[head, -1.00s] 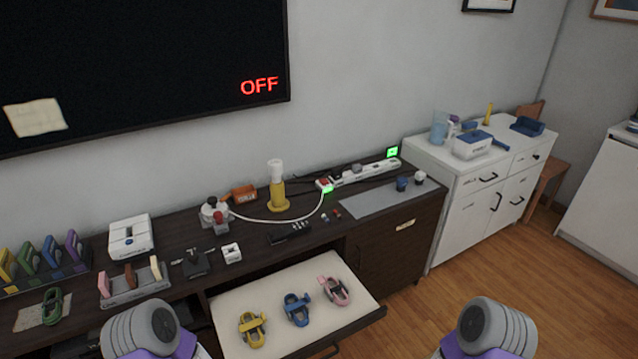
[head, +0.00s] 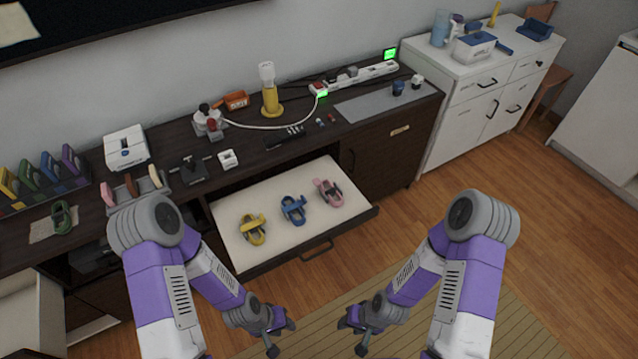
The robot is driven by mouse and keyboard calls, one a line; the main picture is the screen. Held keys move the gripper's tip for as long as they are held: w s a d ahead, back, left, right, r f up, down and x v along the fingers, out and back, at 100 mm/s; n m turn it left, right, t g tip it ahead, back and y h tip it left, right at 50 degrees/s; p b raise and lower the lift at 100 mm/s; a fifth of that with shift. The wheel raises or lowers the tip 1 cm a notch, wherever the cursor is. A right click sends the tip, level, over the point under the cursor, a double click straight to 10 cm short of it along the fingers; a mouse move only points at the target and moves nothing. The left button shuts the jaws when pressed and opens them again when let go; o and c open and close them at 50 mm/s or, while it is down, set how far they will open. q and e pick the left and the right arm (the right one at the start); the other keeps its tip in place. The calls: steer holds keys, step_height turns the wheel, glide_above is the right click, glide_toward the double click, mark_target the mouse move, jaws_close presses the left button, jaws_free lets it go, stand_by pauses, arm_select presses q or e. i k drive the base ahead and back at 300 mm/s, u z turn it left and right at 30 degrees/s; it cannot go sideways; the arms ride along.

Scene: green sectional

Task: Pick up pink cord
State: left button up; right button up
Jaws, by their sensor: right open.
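The pink cord (head: 328,193) is a small coiled bundle lying in the open drawer (head: 285,252), at the right end of a row. A blue cord (head: 293,209) lies to its left and a yellow cord (head: 252,229) further left. My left gripper (head: 282,338) and my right gripper (head: 352,338) hang low in front of the drawer, over the floor, well apart from the cords. The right gripper is open and empty. The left gripper's fingers are small and dark, and I cannot tell how far apart they are.
The dark cabinet top (head: 180,205) above the drawer holds a yellow lamp (head: 269,92), a power strip (head: 362,75), a white box (head: 125,148) and a green cord (head: 64,217). A white cabinet (head: 470,105) stands at the right. The wooden floor at right is clear.

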mark_target(333, 190)
steer(key=k, duration=0.5)
steer(key=u, duration=1.35)
steer(key=i, duration=0.9)
steer(key=z, duration=1.7)
steer(key=i, duration=0.45)
steer(key=u, duration=0.05)
